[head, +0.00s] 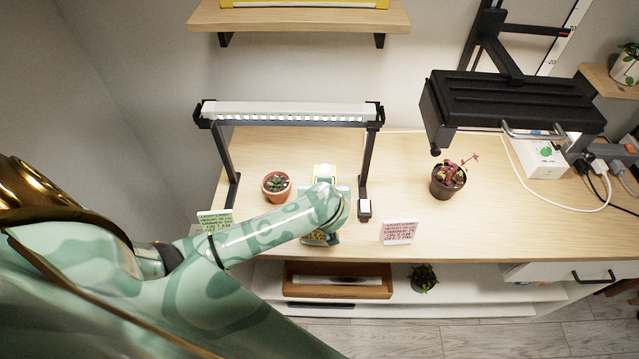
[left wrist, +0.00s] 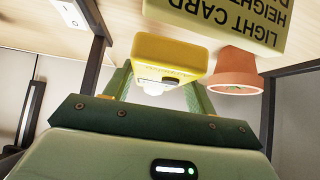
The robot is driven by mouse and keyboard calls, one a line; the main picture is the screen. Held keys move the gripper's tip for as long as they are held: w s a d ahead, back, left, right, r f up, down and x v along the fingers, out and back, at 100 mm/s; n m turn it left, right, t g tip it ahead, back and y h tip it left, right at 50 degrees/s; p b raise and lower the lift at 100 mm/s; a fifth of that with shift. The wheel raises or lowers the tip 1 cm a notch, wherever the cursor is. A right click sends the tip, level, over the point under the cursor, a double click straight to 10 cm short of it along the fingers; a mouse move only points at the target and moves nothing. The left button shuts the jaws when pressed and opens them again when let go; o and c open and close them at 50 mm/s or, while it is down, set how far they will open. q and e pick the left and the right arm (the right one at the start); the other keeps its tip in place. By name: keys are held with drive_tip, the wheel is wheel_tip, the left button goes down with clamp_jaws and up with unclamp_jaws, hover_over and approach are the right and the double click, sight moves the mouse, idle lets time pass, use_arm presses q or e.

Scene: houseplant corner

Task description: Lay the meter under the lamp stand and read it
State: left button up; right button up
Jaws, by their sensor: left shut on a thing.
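The meter is a small yellow box with a pale dome; it shows in the head view (head: 325,171) and in the left wrist view (left wrist: 168,58). My left gripper (left wrist: 160,90) is shut on it, with the meter between its green fingers. In the head view my left gripper (head: 325,182) is under the lamp stand (head: 290,111), between its two black legs. The lamp's light bar is lit. I cannot tell whether the meter touches the table, and its reading cannot be made out. My right gripper is not in view.
A potted succulent (head: 276,186) stands left of the meter. A green light card (head: 215,220) stands at front left, a pink card (head: 400,232) at front right. A switch (head: 364,209) lies by the right leg. Another plant (head: 448,181) sits under a black lamp (head: 510,103).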

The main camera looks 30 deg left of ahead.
use_arm(q)
drive_tip(key=shift+w+a+f+b, duration=0.15)
drive_tip(key=shift+a+f+b, duration=0.1)
drive_tip(key=shift+a+f, duration=0.25)
drive_tip(key=shift+w+a+f+b, duration=0.2)
drive_tip(key=shift+a+f, duration=0.15)
drive_tip(key=shift+f, duration=0.25)
drive_tip(key=f+b, duration=0.1)
drive_tip(key=f, duration=0.2)
drive_tip(key=shift+a+f+b, duration=0.2)
drive_tip(key=shift+f+b, duration=0.1)
drive_tip(key=shift+b, duration=0.1)
drive_tip(key=shift+r, duration=0.15)
drive_tip(key=o, duration=1.2)
drive_tip(key=shift+c, duration=0.2)
